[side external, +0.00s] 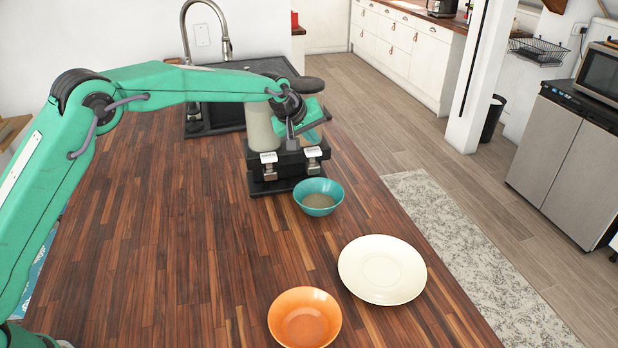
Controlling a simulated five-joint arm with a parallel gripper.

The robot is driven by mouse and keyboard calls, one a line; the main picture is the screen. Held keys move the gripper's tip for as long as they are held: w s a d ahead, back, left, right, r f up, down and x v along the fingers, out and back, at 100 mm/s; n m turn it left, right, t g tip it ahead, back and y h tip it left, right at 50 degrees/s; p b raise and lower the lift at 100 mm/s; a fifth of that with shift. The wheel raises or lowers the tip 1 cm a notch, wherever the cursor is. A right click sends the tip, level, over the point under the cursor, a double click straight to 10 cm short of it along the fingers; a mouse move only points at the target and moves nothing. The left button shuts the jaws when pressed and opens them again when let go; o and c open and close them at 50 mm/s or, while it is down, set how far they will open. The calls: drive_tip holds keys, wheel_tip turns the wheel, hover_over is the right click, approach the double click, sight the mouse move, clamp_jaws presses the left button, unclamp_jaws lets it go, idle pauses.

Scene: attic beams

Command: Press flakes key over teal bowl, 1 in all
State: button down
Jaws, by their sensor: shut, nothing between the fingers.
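A black dispenser (276,185) stands on the wooden counter, with two keys on its front, each with a small white label too small to read. The left key (269,158) and the right key (313,154) both show. A pale canister (261,127) stands on its left side. The teal bowl (333,189) sits upright at the foot of the dispenser, below the right key, with a greyish-beige layer in its bottom. My gripper (293,137) is shut and empty, close above the dispenser between the two keys. I cannot tell whether it touches. It partly hides the dispenser's right upper part.
A cream plate (382,270) lies near the counter's right edge, and an orange bowl (305,317) sits at the front. A black sink (250,68) with a metal tap (222,30) is behind. The counter left of the bowls is clear.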

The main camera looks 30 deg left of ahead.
sight(313, 149)
drive_tip(key=shift+a+f, duration=0.1)
drive_tip(key=shift+f, duration=1.45)
idle(1.9)
drive_tip(key=shift+r, duration=1.6)
drive_tip(key=shift+r, duration=2.5)
